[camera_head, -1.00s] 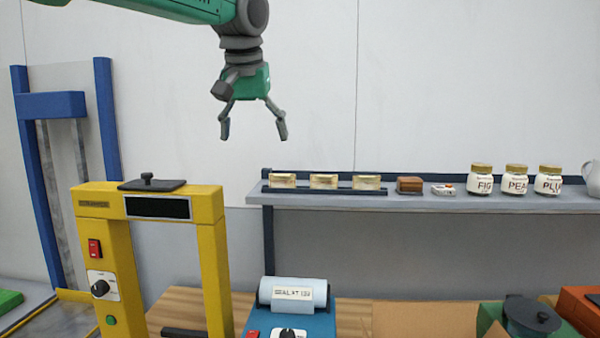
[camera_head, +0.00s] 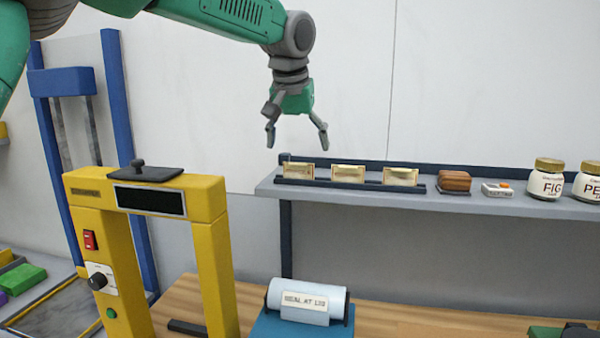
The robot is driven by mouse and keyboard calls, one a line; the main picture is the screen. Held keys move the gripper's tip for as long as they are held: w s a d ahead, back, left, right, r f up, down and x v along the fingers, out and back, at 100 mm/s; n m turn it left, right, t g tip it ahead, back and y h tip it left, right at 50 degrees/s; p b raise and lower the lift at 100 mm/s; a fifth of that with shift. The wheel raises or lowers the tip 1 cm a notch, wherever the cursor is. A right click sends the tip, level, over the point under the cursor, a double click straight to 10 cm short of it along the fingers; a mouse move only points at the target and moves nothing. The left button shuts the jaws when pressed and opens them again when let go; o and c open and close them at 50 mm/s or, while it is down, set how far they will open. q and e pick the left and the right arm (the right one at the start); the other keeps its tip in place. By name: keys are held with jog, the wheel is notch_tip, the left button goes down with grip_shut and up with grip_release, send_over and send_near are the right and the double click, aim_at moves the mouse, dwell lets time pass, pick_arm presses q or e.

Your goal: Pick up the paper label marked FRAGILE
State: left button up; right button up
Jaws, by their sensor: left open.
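Three small cream paper labels stand in a row in a dark rack on the grey wall shelf: a left one (camera_head: 298,172), a middle one (camera_head: 348,174) and a right one (camera_head: 400,176). Their print is too small to read, so I cannot tell which is marked FRAGILE. My left gripper (camera_head: 297,140) hangs pointing down with its fingers spread and nothing between them. In the picture it is just above the left label, apart from it; the depth between them is unclear. My right gripper is not in view.
On the shelf (camera_head: 470,204), right of the labels, are a brown block (camera_head: 455,181), a small white item (camera_head: 497,190) and jars (camera_head: 547,180). A yellow frame (camera_head: 210,250) stands at front left. A blue device with a white roll (camera_head: 283,293) stands below the shelf.

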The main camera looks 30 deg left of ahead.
aim_at(298, 164)
pick_arm(q)
jog(key=shift+w+a+f, duration=0.2)
jog(key=shift+w+f, duration=0.05)
jog(key=shift+f, duration=0.35)
jog(key=p+x, duration=0.1)
jog(key=x, duration=0.4)
jog(key=shift+a, duration=0.1)
jog(key=shift+r, duration=0.1)
jog(key=c, duration=0.8)
